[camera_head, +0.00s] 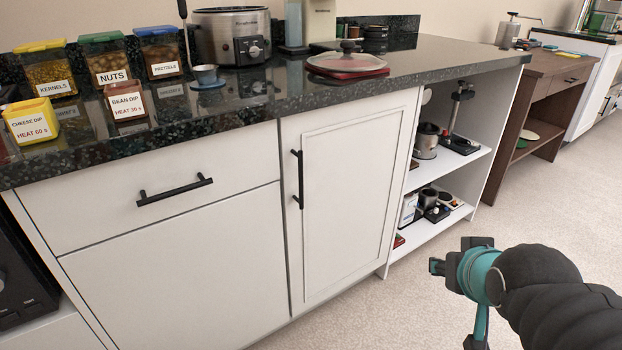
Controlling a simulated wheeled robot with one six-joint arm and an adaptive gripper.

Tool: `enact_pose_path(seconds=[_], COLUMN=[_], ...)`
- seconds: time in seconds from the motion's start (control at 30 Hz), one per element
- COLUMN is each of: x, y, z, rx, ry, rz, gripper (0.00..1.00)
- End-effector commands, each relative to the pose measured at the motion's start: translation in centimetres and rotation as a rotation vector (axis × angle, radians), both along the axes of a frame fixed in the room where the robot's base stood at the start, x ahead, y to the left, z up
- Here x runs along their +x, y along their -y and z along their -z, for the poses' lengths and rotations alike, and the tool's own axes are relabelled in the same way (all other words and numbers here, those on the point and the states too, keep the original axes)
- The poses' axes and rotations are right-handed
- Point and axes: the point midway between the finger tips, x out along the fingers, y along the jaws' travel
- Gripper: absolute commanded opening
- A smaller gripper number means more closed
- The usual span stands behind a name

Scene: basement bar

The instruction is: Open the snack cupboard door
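The cupboard door (350,195) is a white framed panel under the dark counter. It looks shut, flush with the cabinet front. Its black vertical bar handle (298,180) is near the door's left edge. No label on the door shows, so I cannot confirm that it is the snack cupboard. My gripper (440,268), black and teal, is at the lower right, in front of the open shelves and apart from the door and handle. Its fingers do not show clearly, and I see nothing held in it.
A white drawer (160,195) with a black handle is left of the door. The dark counter (440,60) holds snack tubs, a slow cooker (232,38) and a red lidded pan (347,65). Open shelves (425,232) to the right hold appliances. The carpet (345,318) before the door is clear.

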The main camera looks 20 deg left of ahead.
Motion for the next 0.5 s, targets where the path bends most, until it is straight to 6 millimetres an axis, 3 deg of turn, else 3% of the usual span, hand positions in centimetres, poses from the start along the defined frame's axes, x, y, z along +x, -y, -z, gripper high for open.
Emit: enact_pose_path(seconds=[0.03, 0.2, 0.33, 0.5], x=[1.8, 6.7, 8.8, 9.4], y=[-1.8, -8.0, -13.3, -19.2], z=[1.0, 0.9, 0.6, 0.2], rx=[0.007, 0.067, 0.133, 0.229], ry=[0.056, 0.275, 0.434, 0.594], rz=[-0.043, -0.175, -0.276, -0.391], gripper=[0.37, 0.37, 0.37, 0.37])
